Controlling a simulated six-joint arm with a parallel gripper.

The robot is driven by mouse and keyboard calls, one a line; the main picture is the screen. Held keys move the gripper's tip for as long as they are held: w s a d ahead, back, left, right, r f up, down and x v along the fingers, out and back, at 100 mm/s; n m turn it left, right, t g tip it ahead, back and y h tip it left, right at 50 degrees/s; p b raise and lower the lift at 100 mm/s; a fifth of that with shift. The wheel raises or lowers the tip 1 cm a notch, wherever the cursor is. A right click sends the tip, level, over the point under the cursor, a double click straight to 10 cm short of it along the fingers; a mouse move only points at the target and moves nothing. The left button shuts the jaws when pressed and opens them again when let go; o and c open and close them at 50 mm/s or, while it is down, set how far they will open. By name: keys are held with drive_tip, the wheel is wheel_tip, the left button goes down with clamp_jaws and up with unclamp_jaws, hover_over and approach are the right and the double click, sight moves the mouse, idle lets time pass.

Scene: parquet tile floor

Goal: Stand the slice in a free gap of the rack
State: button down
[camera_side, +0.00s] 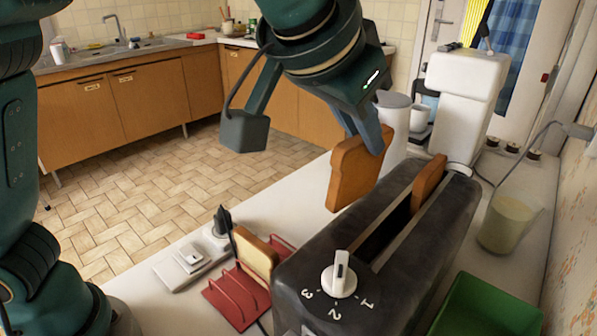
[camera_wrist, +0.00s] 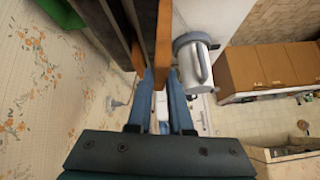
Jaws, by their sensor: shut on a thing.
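My gripper (camera_side: 372,140) is shut on a brown slice of toast (camera_side: 354,176) at the slice's upper edge. The slice hangs upright above the counter, beside the far left part of the toaster. In the wrist view the held slice (camera_wrist: 164,38) shows edge-on between the fingers (camera_wrist: 161,80). The red wire rack (camera_side: 236,298) stands on the counter left of the toaster's near end. A pale slice with a brown crust (camera_side: 257,257) stands in the rack. Part of the rack is hidden behind the toaster, and I cannot count its free gaps.
The dark long-slot toaster (camera_side: 300,288) has another slice (camera_side: 429,181) sticking out of its far end. A green tray (camera_side: 487,306), a beige cup (camera_side: 510,222) and a white coffee machine (camera_side: 464,90) stand around the toaster.

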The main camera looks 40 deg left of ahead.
drive_tip(key=a, duration=1.3)
drive_tip(key=s+a+f+m+g+h, duration=0.1)
drive_tip(key=s+f+m+g+h, duration=0.7)
drive_tip(key=m, duration=0.8)
drive_tip(key=shift+s+f, duration=0.35)
drive_tip(key=shift+s, duration=1.35)
drive_tip(key=shift+f, duration=2.85)
drive_tip(key=shift+f, duration=2.05)
